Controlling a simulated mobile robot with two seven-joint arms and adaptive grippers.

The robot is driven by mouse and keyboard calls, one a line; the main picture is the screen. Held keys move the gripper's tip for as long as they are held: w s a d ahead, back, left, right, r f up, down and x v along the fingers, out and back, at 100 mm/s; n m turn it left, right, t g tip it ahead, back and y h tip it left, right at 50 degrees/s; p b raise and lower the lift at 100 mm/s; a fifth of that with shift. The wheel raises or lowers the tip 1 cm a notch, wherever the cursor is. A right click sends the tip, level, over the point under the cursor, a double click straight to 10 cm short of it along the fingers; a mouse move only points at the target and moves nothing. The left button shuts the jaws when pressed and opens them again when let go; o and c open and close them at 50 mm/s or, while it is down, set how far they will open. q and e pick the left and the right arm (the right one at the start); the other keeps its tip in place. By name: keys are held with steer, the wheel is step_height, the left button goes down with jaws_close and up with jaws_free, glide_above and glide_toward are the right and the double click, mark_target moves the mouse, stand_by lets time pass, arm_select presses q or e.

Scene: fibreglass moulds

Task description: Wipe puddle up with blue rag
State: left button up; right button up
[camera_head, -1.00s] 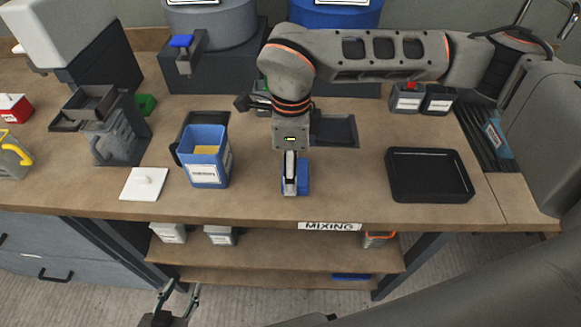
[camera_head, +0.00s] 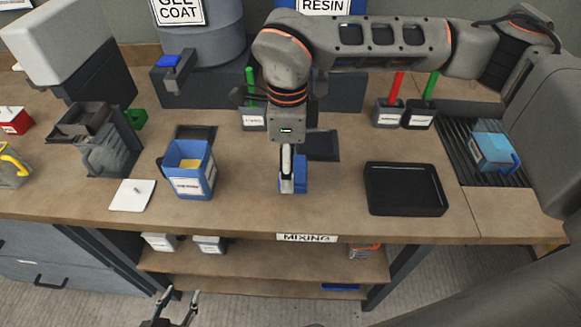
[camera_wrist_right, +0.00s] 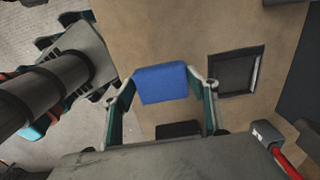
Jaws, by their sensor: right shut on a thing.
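My right gripper (camera_head: 292,186) points down over the middle of the workbench, near its front edge. It is shut on the blue rag (camera_head: 301,172), a flat blue block-like piece that partly hides behind the finger. In the right wrist view the rag (camera_wrist_right: 161,83) sits between the two fingertips of the right gripper (camera_wrist_right: 162,88). I cannot make out a puddle in either view; the gripper and rag may cover it. My left gripper (camera_head: 177,305) is low at the bottom of the head view, in front of the bench, with its fingers apart and empty.
A blue container (camera_head: 189,172) and a white lid (camera_head: 132,195) stand left of the right gripper. A black tray (camera_head: 405,190) lies to its right. Small tubs with red and green handles (camera_head: 390,112) stand behind. The bench between rag and tray is clear.

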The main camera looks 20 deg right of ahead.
steer(key=shift+a+r+p, duration=0.1)
steer(key=shift+r+p, duration=0.25)
steer(key=shift+r, duration=0.75)
